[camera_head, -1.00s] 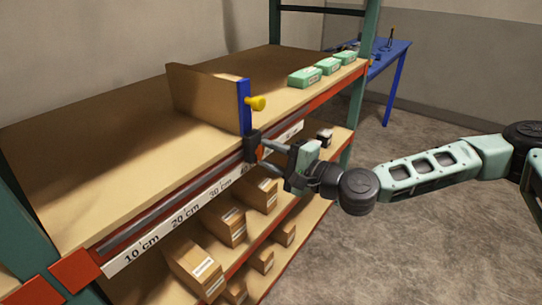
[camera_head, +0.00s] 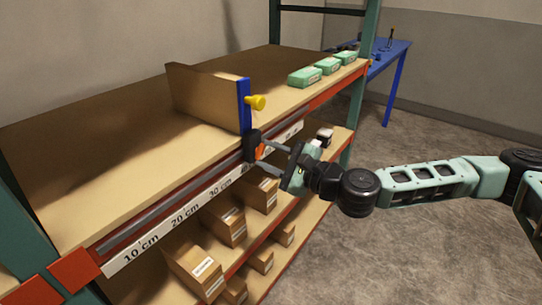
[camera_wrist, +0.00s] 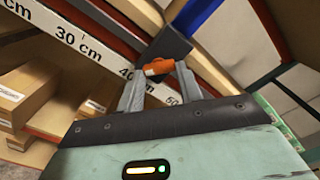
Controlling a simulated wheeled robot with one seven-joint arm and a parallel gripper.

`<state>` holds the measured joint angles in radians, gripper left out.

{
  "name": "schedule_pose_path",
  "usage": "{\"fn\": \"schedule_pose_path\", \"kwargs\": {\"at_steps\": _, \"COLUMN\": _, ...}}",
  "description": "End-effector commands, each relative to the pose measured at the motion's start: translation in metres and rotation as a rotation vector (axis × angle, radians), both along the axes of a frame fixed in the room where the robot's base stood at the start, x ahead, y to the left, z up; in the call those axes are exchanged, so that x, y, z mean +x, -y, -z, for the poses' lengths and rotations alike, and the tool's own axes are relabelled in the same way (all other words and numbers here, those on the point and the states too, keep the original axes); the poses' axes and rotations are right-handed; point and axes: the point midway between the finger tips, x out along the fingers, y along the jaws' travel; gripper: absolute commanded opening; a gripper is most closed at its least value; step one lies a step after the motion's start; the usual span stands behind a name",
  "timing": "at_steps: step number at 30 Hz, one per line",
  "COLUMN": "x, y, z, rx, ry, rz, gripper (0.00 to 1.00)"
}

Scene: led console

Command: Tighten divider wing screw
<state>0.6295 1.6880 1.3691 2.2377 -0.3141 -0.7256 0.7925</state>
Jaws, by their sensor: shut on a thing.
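The divider is an upright brown board (camera_head: 205,95) with a blue front post (camera_head: 244,105) on the top shelf. A dark clamp block (camera_head: 250,147) sits at the post's foot on the shelf's front rail. The orange wing screw (camera_head: 261,149) is on the front of this block; it also shows in the wrist view (camera_wrist: 158,66). My gripper (camera_head: 264,154) reaches in from the right, tilted. In the wrist view my gripper (camera_wrist: 158,75) has its two grey fingers on either side of the wing screw, shut on it. The fingertips partly hide the screw in the head view.
A ruler strip (camera_head: 185,212) runs along the shelf front. Cardboard boxes (camera_head: 226,227) stand on lower shelves. Green boxes (camera_head: 305,77) lie farther right on top. A blue table (camera_head: 385,50) stands behind.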

Motion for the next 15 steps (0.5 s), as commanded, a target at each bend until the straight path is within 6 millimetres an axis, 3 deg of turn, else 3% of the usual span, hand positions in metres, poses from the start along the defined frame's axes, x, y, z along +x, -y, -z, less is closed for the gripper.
{"fn": "schedule_pose_path", "kwargs": {"at_steps": 7, "x": -0.0014, "y": 0.0001, "z": 0.0028, "rx": -0.003, "ry": -0.005, "rz": -0.003, "gripper": 0.13}}
{"fn": "schedule_pose_path", "kwargs": {"at_steps": 8, "x": -0.0014, "y": 0.0, "z": 0.0028, "rx": -0.003, "ry": -0.005, "rz": -0.003, "gripper": 0.38}}
{"fn": "schedule_pose_path", "kwargs": {"at_steps": 10, "x": -0.0014, "y": 0.0001, "z": 0.0028, "rx": -0.003, "ry": -0.005, "rz": -0.003, "gripper": 0.58}}
{"fn": "schedule_pose_path", "kwargs": {"at_steps": 15, "x": -0.0008, "y": -0.0001, "z": 0.0016, "rx": -0.002, "ry": -0.002, "rz": -0.001, "gripper": 0.58}}
